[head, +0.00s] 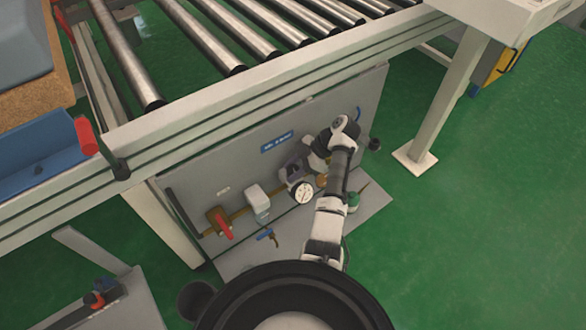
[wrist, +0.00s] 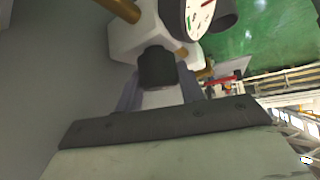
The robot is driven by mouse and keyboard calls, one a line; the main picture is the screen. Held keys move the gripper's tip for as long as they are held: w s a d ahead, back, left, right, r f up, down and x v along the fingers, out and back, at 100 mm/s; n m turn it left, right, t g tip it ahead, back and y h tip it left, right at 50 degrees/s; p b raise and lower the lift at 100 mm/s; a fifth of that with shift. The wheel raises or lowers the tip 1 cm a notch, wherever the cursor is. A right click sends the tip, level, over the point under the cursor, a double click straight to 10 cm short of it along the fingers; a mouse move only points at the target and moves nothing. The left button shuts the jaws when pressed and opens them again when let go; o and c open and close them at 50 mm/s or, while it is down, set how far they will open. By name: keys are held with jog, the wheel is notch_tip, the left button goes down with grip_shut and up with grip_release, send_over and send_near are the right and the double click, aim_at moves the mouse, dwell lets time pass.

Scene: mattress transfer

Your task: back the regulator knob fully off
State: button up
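The regulator sits on the grey panel; its pale body (wrist: 133,42) fills the top of the wrist view, with its dark knob (wrist: 157,68) towards me. The round white gauge (head: 302,192) is beside it and shows cut off in the wrist view (wrist: 197,14). My gripper (wrist: 159,80) is at the knob, with one grey finger on each side. The fingers appear to touch the knob's sides, so it looks shut on the knob. In the head view my gripper (head: 315,156) is at the regulator, and my arm hides the knob.
A red-handled valve (head: 222,225) and a white filter unit (head: 257,200) are left of the regulator on the panel (head: 330,110). A blue-handled valve (head: 266,235) hangs below. The roller conveyor (head: 250,85) is above. Green floor is free at right.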

jog(key=shift+o, duration=0.8)
jog(key=shift+f, duration=0.1)
jog(key=shift+d+r, duration=0.2)
jog(key=shift+r, duration=0.1)
jog(key=p+v, duration=0.5)
jog(key=v, duration=0.8)
jog(key=shift+d+p, duration=0.15)
jog(key=shift+p, duration=0.2)
jog(key=shift+w, duration=0.1)
